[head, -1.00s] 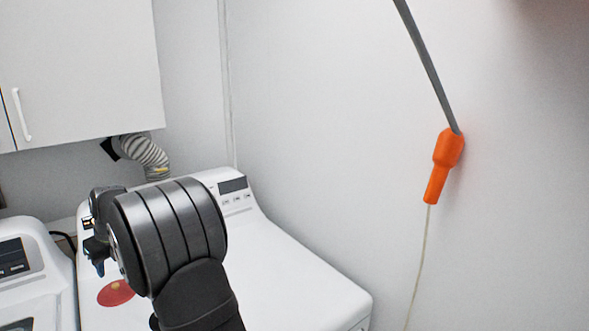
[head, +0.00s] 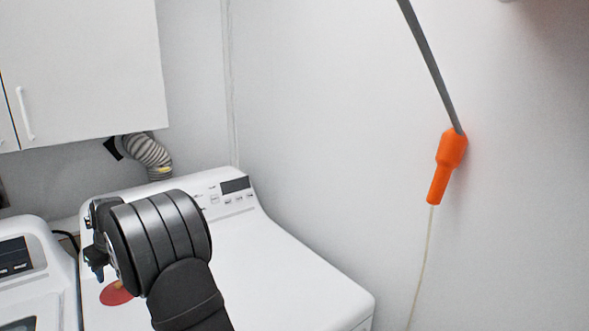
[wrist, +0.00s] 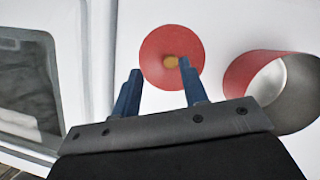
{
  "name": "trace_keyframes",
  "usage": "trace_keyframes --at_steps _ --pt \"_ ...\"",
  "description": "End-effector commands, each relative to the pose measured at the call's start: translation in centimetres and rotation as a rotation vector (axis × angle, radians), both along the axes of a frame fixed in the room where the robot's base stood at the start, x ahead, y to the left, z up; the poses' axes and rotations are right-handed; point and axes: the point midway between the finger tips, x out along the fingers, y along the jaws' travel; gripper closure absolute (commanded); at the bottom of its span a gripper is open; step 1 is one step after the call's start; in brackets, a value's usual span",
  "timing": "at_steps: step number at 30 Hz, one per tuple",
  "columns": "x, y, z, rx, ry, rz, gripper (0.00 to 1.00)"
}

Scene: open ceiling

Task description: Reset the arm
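My gripper (wrist: 159,68) points away from the wrist camera with its two blue fingers apart and nothing held between them.
The white machine top (head: 285,265) is clear on the right. A wall cabinet (head: 90,75) hangs upper left, and an orange handle (head: 447,160) hangs by the wall.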

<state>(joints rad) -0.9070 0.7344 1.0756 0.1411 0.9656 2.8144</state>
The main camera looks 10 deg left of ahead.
Motion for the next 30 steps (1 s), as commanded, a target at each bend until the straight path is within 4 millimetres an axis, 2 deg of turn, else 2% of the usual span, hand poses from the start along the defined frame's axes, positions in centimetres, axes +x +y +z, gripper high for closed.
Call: trace_keyframes --at_steps 1,5,15,30 --pt "0.0 0.1 1.2 0.003 -0.003 0.000 0.60" --pt "0.0 0.0 3.8 0.003 -0.003 -0.001 0.60" --pt "4.4 -5.4 5.6 -0.020 0.001 0.076 0.60" --pt "9.3 -13.6 8.9 -0.024 0.001 0.210 0.60"
